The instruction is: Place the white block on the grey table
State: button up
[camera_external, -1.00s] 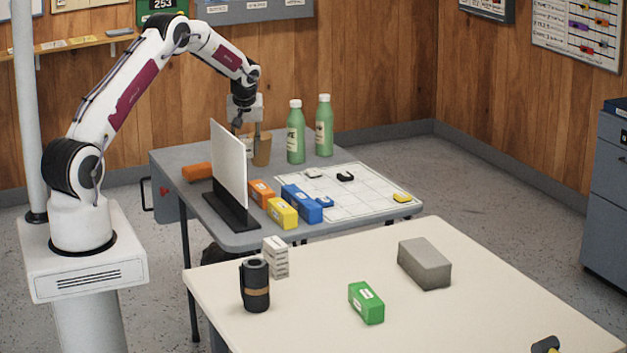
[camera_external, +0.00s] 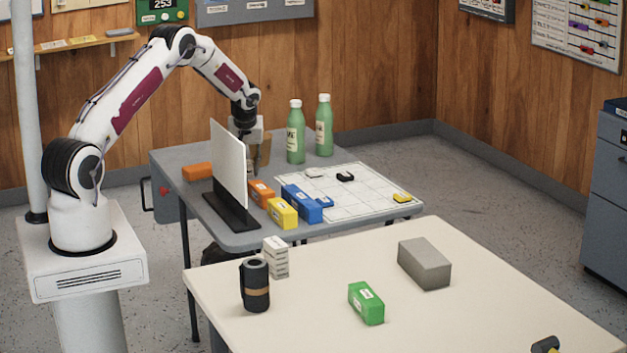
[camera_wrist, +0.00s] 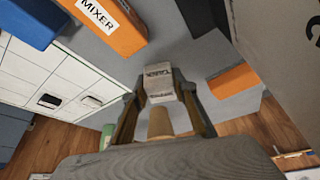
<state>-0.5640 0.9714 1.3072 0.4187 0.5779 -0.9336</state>
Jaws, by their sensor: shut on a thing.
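My gripper (camera_wrist: 160,84) is shut on a small white block (camera_wrist: 158,82) with dark print, held between its fingertips in the wrist view. In the external view my gripper (camera_external: 254,168) is low over the grey table (camera_external: 172,160), behind the upright white panel. The panel and the fingers hide the held block there. I cannot tell whether the block touches the tabletop.
The white panel (camera_external: 229,165) stands close beside my gripper. Orange (camera_external: 261,192), yellow (camera_external: 282,213) and blue (camera_external: 301,203) blocks lie in front. Green bottles (camera_external: 295,135) stand behind right. Another orange block (camera_external: 197,172) lies left. A cream table (camera_external: 330,260) holds other objects.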

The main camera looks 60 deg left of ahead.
jog(key=shift+f, duration=1.7)
jog(key=shift+f, duration=0.15)
jog(key=o, duration=1.2)
jog(key=shift+o, duration=0.2)
jog(key=v, duration=0.7)
jog(key=shift+r, duration=0.4)
jog(key=shift+d, duration=0.1)
